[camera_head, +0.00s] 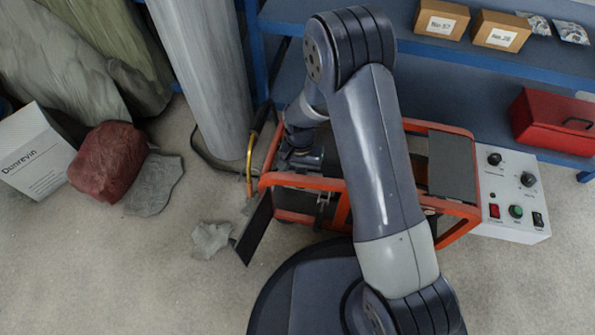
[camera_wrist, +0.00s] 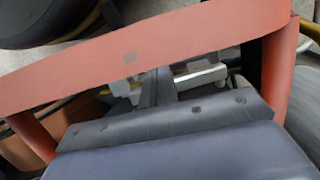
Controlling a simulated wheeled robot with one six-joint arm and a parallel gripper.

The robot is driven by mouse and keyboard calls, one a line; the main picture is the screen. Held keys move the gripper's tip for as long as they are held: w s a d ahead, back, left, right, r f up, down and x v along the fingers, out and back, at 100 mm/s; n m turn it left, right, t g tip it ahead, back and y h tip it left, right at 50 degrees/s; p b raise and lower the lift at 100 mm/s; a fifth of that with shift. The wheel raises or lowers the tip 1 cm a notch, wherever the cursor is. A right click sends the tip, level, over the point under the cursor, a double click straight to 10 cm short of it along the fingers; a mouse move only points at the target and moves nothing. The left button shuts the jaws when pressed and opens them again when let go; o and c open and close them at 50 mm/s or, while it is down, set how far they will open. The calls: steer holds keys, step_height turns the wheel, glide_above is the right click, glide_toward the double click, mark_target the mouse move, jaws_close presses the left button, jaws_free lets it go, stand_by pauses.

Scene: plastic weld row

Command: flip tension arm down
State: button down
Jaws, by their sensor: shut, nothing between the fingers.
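The welding machine has an orange tube frame (camera_head: 455,238) and stands on the floor, partly hidden behind my arm. My gripper (camera_head: 301,160) is shut and empty, low over the left part of the frame. In the wrist view an orange frame bar (camera_wrist: 140,57) crosses in front of the camera, and my gripper (camera_wrist: 158,88) is partly hidden behind it. A yellow bar with a dark upper end (camera_head: 251,160) rises at the machine's left end. I cannot tell whether it is the tension arm. Contact between the gripper and the machine cannot be made out.
A control box (camera_head: 517,192) with knobs and switches is at the machine's right end. A dark plate (camera_head: 256,229) slants out at the lower left. A grey roll (camera_head: 207,75) stands behind. Blue shelving (camera_head: 440,70) is at the back. The floor at lower left is mostly clear.

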steer(key=shift+d+f+y, duration=0.4)
steer(key=shift+f+y, duration=0.15)
steer(key=shift+y, duration=0.05)
steer(key=shift+s+d+f, duration=0.15)
steer(key=shift+d+f, duration=0.25)
steer(key=shift+f, duration=0.35)
steer(key=shift+f+b, duration=0.1)
steer(key=shift+b, duration=0.2)
steer(key=shift+d, duration=0.1)
steer(key=d+p+v, duration=0.2)
steer(key=p+v, duration=0.5)
steer(key=v, duration=0.7)
steer(key=shift+s, duration=0.3)
steer(key=shift+d, duration=0.1)
steer(key=s+a+f+h+b, duration=0.1)
steer(key=a+f+h+b, duration=0.2)
steer(key=a+f+b, duration=0.3)
steer(key=shift+s+a+f+h, duration=0.2)
steer(key=shift+s+f+h, duration=0.2)
steer(key=shift+f, duration=1.35)
